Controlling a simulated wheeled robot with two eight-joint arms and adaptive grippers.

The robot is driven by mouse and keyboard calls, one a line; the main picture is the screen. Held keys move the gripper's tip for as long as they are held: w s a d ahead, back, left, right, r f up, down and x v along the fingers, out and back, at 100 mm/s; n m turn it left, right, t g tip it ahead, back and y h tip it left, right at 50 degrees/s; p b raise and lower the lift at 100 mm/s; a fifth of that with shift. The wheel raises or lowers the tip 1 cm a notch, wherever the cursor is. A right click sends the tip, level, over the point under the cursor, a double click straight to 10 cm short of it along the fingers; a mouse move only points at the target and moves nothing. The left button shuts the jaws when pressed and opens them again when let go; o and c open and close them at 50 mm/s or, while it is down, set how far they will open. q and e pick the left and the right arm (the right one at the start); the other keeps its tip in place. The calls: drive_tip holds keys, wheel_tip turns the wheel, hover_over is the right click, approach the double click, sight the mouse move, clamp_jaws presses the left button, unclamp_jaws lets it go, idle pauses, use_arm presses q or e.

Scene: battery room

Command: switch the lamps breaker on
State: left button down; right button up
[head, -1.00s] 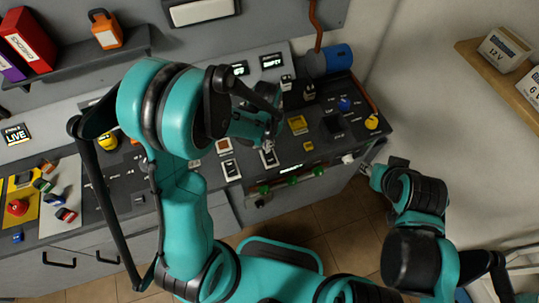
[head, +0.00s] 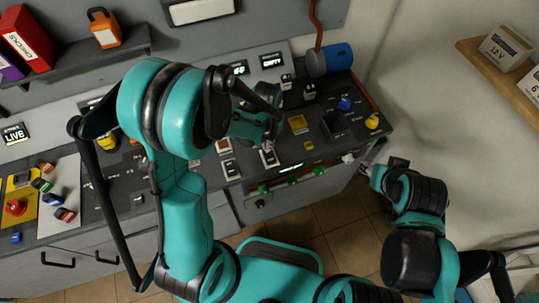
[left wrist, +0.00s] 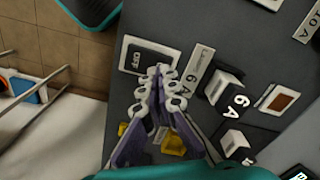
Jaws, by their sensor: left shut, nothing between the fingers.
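The lamps breaker (left wrist: 148,58) is a dark rocker in a pale frame, marked OFF, in the left wrist view. A "Lamps 6 A" label (left wrist: 195,72) is beside it. In the head view the breaker (head: 269,159) lies just below my left gripper (head: 267,146). In the left wrist view my left gripper (left wrist: 166,78) is shut and empty, its tips over the edge of the breaker by the label. I cannot tell whether they touch it. My right gripper (head: 368,168) is off the panel's right front corner; its fingers are too small to judge.
Another framed breaker (head: 231,168) lies left of the lamps breaker. A blue cylinder (head: 340,56) is at the back right.

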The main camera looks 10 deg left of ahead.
use_arm(q)
drive_tip(key=shift+f+b, duration=0.7)
drive_tip(key=shift+f, duration=0.1)
drive_tip(key=shift+r, duration=0.15)
drive_tip(key=shift+r+p, duration=2.55)
drive_tip(key=shift+r, duration=0.9)
